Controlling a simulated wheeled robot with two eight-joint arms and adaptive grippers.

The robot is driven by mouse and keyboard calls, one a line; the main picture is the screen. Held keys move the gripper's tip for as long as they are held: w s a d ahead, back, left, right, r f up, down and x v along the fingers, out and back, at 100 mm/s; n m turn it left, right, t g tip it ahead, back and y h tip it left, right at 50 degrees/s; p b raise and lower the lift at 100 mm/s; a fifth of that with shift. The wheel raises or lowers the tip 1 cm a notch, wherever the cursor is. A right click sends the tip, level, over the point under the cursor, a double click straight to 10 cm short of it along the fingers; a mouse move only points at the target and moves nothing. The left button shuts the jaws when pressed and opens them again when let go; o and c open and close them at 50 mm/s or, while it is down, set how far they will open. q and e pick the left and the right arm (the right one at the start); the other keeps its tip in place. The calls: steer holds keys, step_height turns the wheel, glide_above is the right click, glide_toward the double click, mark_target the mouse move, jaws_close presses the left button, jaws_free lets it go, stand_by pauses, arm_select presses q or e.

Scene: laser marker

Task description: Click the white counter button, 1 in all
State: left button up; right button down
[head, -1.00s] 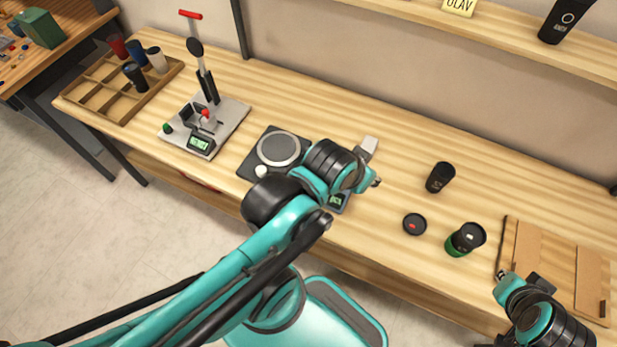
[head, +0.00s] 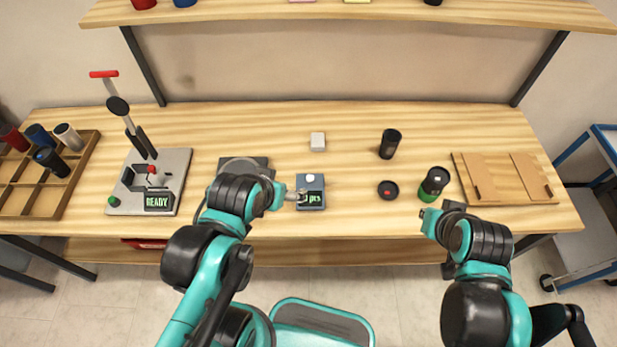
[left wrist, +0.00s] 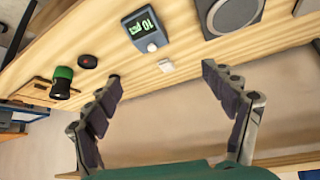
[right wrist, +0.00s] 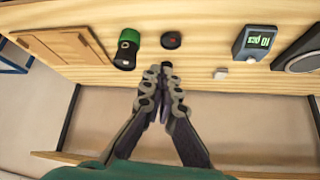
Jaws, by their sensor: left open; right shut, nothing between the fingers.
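The counter (head: 311,199) is a small blue-grey box with a green display. Its white button (head: 310,178) is on the far side of its top in the head view. The counter (left wrist: 141,27) also shows in the left wrist view, reading "10 pcs", with the button (left wrist: 152,47) below the display. My left gripper (head: 299,195) is open, with its tips at the counter's left edge in the head view and partly covering the display. Contact cannot be told. My right gripper (right wrist: 163,70) is shut and empty, near the table's front edge, well right of the counter.
A white block (head: 317,142) lies behind the counter. A round-plate scale (head: 262,163) is left of it, partly behind my left arm. A press (head: 150,180) reads "READY". A black lid (head: 388,190), a black cup (head: 390,143) and a green-black cup (head: 435,182) stand to the right.

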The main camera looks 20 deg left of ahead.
arm_select(q)
steer(key=shift+o, duration=0.5)
steer(key=shift+w+d, duration=0.1)
arm_select(e)
steer(key=w+a+y, duration=0.2)
steer(key=w+a, duration=0.4)
arm_select(q)
steer(key=shift+r, duration=0.2)
arm_select(e)
steer(key=n+g+y, duration=0.1)
steer(key=g+y, duration=0.1)
steer(key=y, duration=0.3)
glide_above(312, 179)
step_height(312, 179, down, 7)
arm_select(q)
step_height(312, 179, down, 7)
steer(key=b, duration=0.6)
steer(key=shift+b, duration=0.3)
arm_select(e)
step_height(312, 179, down, 9)
steer(key=shift+r, duration=0.15)
arm_select(q)
steer(key=shift+f, duration=0.1)
steer(key=shift+f+b, duration=0.35)
steer(key=shift+b, duration=0.1)
arm_select(e)
steer(key=shift+f, duration=0.4)
